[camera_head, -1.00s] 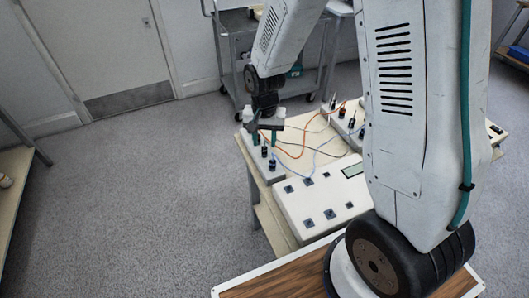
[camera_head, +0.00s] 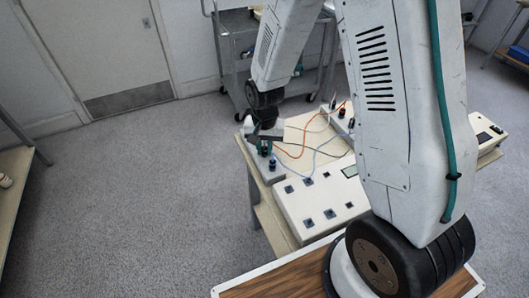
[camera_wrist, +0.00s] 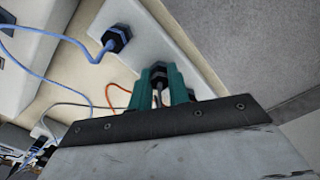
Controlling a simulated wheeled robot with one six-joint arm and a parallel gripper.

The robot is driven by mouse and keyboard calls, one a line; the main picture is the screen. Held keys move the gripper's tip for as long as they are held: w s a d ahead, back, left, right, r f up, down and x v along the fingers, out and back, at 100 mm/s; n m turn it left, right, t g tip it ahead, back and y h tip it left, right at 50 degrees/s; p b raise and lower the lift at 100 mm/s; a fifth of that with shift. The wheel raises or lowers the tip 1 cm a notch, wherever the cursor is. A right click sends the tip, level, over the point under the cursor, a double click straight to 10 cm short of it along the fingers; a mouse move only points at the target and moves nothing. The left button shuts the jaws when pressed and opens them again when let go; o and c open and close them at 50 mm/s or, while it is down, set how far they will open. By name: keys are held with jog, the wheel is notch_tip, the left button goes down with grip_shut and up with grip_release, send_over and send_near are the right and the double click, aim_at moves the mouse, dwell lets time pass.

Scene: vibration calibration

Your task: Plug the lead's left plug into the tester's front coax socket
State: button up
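My gripper (camera_wrist: 162,88) has its green fingers close together on either side of a dark plug (camera_wrist: 159,74), and looks shut on it. The plug stands on a pale strip block (camera_wrist: 190,62); the fingers hide much of it. In the head view my gripper (camera_head: 263,147) is low over this block at the table's left. A plug with a blue lead (camera_wrist: 117,38) stands beside it, apart from the fingers; it also shows in the head view (camera_head: 272,165). The white tester box (camera_head: 297,217) has several dark sockets on top. Its front coax socket cannot be told apart.
Orange (camera_head: 296,130) and blue (camera_head: 292,176) leads, with dark ones, curve over the pale table (camera_head: 265,215). Another block with plugs is at the back. A grey trolley (camera_head: 238,60) stands behind. Open floor lies left of the table.

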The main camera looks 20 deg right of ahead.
aim_at(265, 148)
jog(key=shift+r, duration=0.35)
grip_shut()
jog(key=shift+r, duration=1.7)
